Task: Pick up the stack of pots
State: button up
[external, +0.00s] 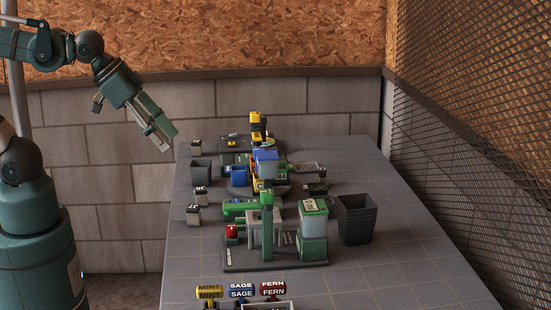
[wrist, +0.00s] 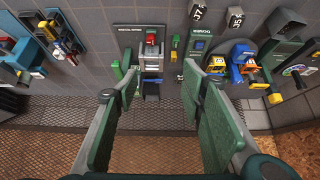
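A dark tapered pot with stepped rim lines (external: 357,220), which looks like nested pots, stands upright at the right of the table in the external view. My gripper (external: 158,138) hangs in the air left of the table's far left corner, well apart from both. In the wrist view my gripper (wrist: 171,75) has its two green-padded fingers wide apart with nothing between them.
The grey table (external: 420,270) holds a green-and-grey machine (external: 275,245) left of the large pot, with more coloured devices behind. Small numbered blocks (external: 193,215) line the left side. A mesh wall (external: 480,130) rises right; the table's right front is clear.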

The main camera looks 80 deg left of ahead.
jog(key=shift+o, duration=0.5)
jog(key=o, duration=0.9)
jog(key=shift+r, duration=0.15)
